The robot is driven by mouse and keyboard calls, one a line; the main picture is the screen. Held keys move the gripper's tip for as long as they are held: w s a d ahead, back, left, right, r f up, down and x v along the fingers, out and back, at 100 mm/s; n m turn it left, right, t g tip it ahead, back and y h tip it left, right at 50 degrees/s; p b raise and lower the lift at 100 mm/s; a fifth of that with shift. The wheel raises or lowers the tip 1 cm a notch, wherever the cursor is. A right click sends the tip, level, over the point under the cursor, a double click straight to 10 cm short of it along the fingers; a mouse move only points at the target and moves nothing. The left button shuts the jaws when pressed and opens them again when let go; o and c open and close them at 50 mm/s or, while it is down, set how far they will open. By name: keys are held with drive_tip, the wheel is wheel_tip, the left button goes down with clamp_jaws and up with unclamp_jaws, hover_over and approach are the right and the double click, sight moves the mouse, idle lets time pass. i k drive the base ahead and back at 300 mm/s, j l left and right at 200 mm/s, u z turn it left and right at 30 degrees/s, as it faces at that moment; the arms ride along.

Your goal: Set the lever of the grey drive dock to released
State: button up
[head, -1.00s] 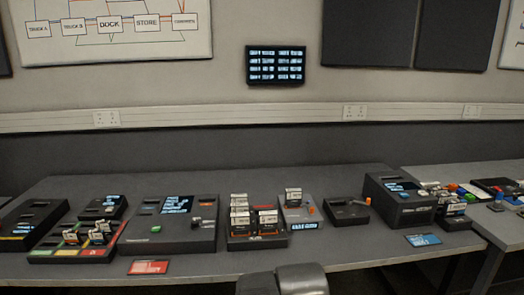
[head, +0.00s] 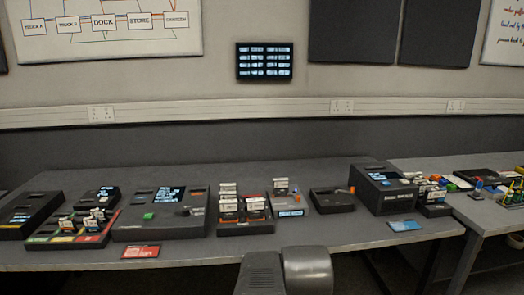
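The grey drive dock (head: 292,207) stands on the long table, a little right of the picture's middle in the head view. It is lighter than the devices around it. A white-labelled drive (head: 281,184) stands upright at its back, and a lit display strip (head: 291,213) runs along its front. My gripper is not in view; only grey links of my arm show at the bottom edge, in front of the table and apart from the dock.
A rack of upright drives (head: 245,226) stands close to the dock's left. A dark device (head: 332,201) with an orange part stands to its right, then a larger dark box (head: 385,190). A red card (head: 141,252) and a blue card (head: 405,226) lie near the front edge.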

sight(297, 198)
drive_tip(key=i+l+u, duration=0.15)
drive_tip(key=i, duration=0.75)
